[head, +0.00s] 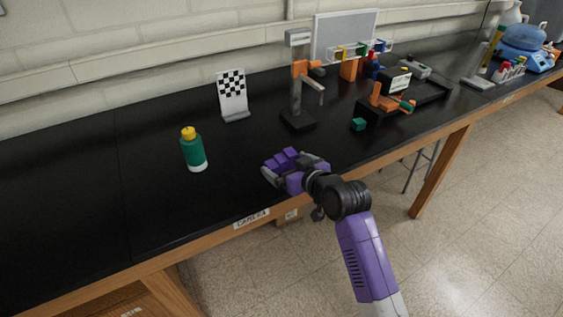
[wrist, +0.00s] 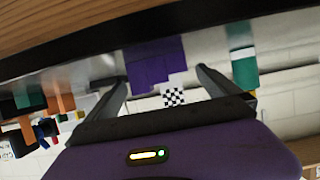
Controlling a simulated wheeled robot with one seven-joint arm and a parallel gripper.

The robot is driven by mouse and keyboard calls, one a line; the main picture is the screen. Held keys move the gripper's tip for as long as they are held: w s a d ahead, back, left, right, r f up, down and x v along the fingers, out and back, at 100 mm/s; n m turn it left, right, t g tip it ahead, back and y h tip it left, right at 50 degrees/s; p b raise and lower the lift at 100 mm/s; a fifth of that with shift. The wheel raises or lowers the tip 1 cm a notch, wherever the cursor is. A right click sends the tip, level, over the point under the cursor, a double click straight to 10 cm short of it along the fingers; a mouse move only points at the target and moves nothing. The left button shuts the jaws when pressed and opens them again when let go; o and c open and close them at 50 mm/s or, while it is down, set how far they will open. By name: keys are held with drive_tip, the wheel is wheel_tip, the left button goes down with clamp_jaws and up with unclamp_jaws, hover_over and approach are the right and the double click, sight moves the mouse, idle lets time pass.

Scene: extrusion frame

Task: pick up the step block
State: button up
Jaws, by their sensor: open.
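The purple step block (head: 283,157) sits on the black bench near its front edge, with its stepped top showing in the head view. In the wrist view the step block (wrist: 155,62) appears upside down, between the two fingertips and just beyond them. My gripper (head: 290,170) is low over the bench at the block's near side, and its fingers hide the block's lower part in the head view. In the wrist view my gripper (wrist: 161,78) is open, with one finger towards each side of the block. I cannot tell whether either finger touches it.
A green bottle with a yellow cap (head: 193,150) stands to the left. A checkerboard stand (head: 233,97) and a grey post with an orange clamp (head: 298,85) stand behind. A small green block (head: 358,124) lies to the right, beside a black tray (head: 430,95). The bench's left part is clear.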

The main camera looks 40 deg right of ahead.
sight(285, 163)
drive_tip(key=shift+x, duration=1.95)
drive_tip(key=shift+f, duration=0.1)
drive_tip(key=shift+c, duration=0.2)
drive_tip(key=shift+d, duration=0.1)
drive_tip(key=c, duration=1.3)
drive_tip(key=shift+c, duration=0.2)
